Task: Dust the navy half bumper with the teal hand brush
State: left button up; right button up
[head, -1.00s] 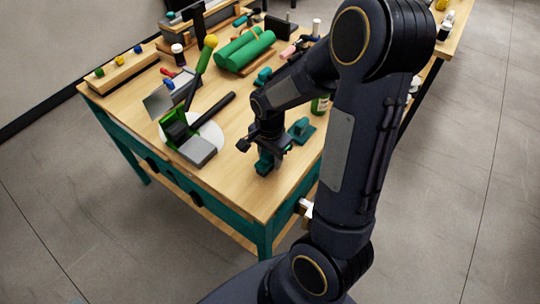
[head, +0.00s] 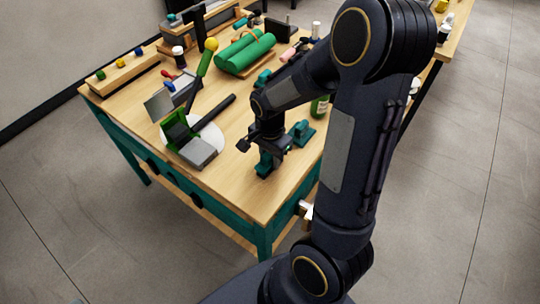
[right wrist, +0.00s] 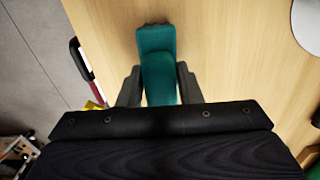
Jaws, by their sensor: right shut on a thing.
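My right gripper (head: 264,152) points down over the near right part of the workbench. It is shut on the teal hand brush (head: 264,167). In the right wrist view the teal brush (right wrist: 156,60) lies between the two fingers (right wrist: 158,84), with a dark fringe at its far end. I cannot tell whether the brush touches the bench. A second teal piece (head: 301,132) stands just right of the gripper. I cannot surely make out the navy half bumper; a dark block (head: 281,27) stands at the back of the bench. My left gripper is not in view.
Green rolls (head: 245,50) lie farther back. A wooden rail (head: 120,72) holds small coloured knobs. The bench's near corner (head: 258,205) is clear.

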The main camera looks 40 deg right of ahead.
jog(key=shift+r, duration=0.1)
notch_tip(320, 180, up, 6)
jog(key=p, duration=0.5)
dwell(0.4)
